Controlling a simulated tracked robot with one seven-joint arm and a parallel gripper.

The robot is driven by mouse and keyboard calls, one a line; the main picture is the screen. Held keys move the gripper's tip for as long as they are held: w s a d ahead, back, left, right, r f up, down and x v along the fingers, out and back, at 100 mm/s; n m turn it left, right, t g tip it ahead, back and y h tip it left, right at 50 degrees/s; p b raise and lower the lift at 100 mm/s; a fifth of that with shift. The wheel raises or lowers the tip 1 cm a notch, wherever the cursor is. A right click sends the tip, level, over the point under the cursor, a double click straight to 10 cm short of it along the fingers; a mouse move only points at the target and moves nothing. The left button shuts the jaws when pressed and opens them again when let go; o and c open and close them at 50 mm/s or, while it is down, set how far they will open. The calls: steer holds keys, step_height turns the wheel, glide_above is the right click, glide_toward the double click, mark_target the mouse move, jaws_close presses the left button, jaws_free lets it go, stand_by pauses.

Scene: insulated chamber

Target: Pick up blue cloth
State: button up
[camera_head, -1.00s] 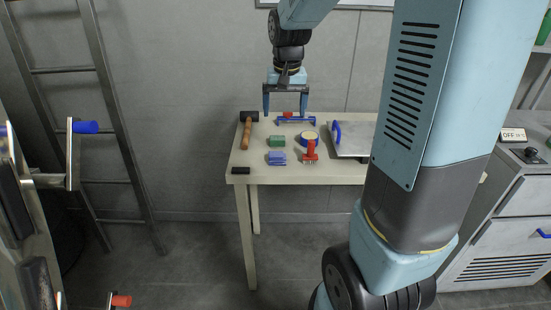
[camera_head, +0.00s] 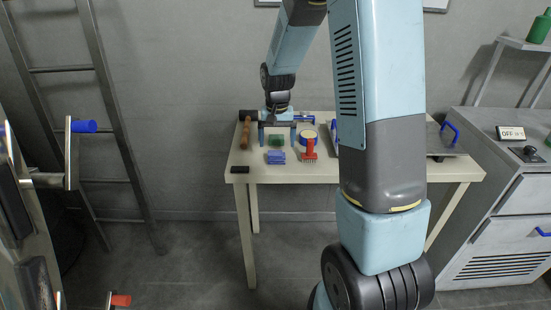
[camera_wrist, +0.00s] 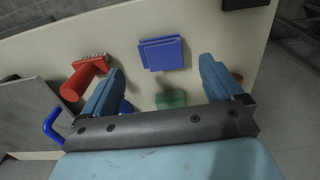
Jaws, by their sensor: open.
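The blue cloth (camera_head: 276,156) lies folded on the table (camera_head: 350,168), near its front edge. It also shows in the wrist view as a flat blue square (camera_wrist: 162,53), ahead of and between the two fingers. My gripper (camera_head: 276,146) is open and low over the table, just behind the cloth, with its fingers on either side of a green block (camera_head: 276,141). In the wrist view my gripper (camera_wrist: 160,88) holds nothing, and the green block (camera_wrist: 171,98) shows partly hidden between the fingers. Whether the fingers touch the table cannot be told.
A wooden-handled mallet (camera_head: 245,134) lies left. A small black block (camera_head: 240,169) is at the front left corner. A metal plate with blue handles (camera_head: 440,142) lies right.

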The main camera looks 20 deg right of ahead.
mark_target(277, 153)
steer(key=shift+w+f, duration=0.15)
steer(key=shift+f, duration=3)
steer(key=c, duration=1)
steer(key=shift+c, duration=0.2)
steer(key=shift+r, duration=0.1)
